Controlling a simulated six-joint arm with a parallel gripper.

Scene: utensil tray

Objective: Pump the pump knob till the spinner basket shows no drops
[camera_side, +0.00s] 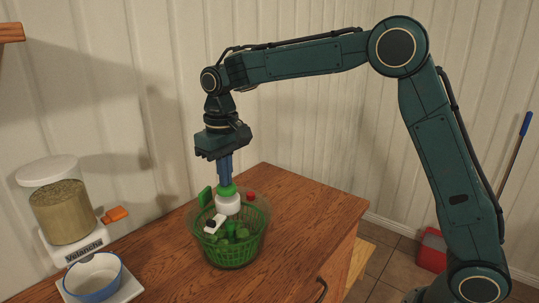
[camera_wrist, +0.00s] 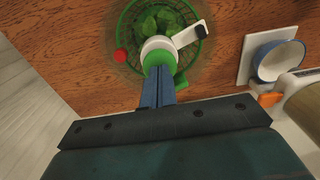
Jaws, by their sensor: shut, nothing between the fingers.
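The spinner basket (camera_side: 236,256) is a green mesh basket in a clear bowl on the wooden cabinet top; its rim also shows in the wrist view (camera_wrist: 203,56). Green leaves (camera_wrist: 160,20) lie inside. No drops can be made out at this size. Over it stands a white hub (camera_side: 228,205) with a green cap (camera_side: 227,189), which looks like the pump knob (camera_wrist: 160,60). My gripper (camera_side: 225,181) points straight down, its blue fingers together and empty, tips at the cap and seemingly touching it. The fingers hide part of the cap in the wrist view (camera_wrist: 158,72).
A white arm with a black end (camera_side: 215,224) and a red knob (camera_side: 250,196) sit by the hub. A grain dispenser (camera_side: 60,205) and a blue-rimmed bowl on a white plate (camera_side: 93,275) stand left. The cabinet top (camera_side: 300,205) is clear at right.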

